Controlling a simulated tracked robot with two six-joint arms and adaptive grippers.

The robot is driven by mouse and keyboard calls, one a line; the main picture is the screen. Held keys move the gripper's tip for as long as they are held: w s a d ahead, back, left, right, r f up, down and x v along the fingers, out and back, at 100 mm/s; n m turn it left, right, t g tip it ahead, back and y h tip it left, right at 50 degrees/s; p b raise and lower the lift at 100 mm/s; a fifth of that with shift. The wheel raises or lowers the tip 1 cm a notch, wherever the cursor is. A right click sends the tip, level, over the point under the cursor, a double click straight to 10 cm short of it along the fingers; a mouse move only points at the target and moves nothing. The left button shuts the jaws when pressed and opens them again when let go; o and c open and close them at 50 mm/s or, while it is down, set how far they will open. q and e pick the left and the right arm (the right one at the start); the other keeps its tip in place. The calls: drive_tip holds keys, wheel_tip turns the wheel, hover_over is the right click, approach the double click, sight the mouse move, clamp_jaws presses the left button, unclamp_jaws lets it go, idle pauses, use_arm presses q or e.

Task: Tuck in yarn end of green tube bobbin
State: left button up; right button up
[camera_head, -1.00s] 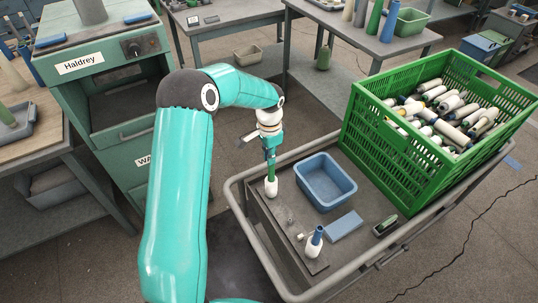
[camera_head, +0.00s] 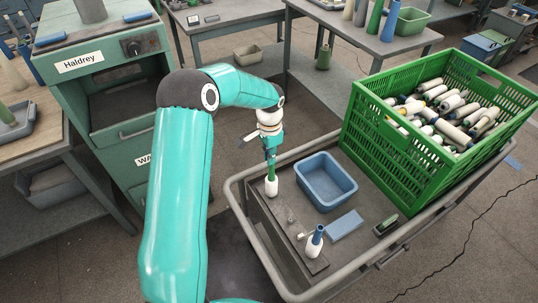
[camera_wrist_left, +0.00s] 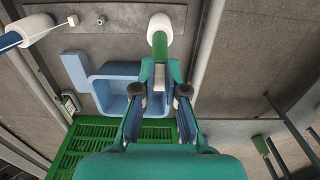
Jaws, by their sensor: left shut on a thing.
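The green tube bobbin (camera_head: 272,184) stands upright at the left end of the dark board on the cart, with white yarn around its lower part. In the left wrist view its white yarn (camera_wrist_left: 166,24) and green tube (camera_wrist_left: 160,46) show beyond the fingers. My left gripper (camera_head: 270,157) is above it, shut on the upper part of the green tube; it also shows in the left wrist view (camera_wrist_left: 160,78). I cannot make out a loose yarn end. My right gripper is not in view.
A blue bin (camera_head: 326,182) stands close beside the bobbin. A blue tube bobbin (camera_head: 315,241), a blue block (camera_head: 345,225) and a small device (camera_head: 386,225) are nearer the front. A green crate (camera_head: 437,132) full of bobbins fills the right of the cart (camera_head: 236,196).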

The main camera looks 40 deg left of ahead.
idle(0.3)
use_arm(q)
drive_tip(key=o, duration=1.2)
drive_tip(key=shift+r+p, duration=2.3)
drive_tip(key=shift+r, duration=1.15)
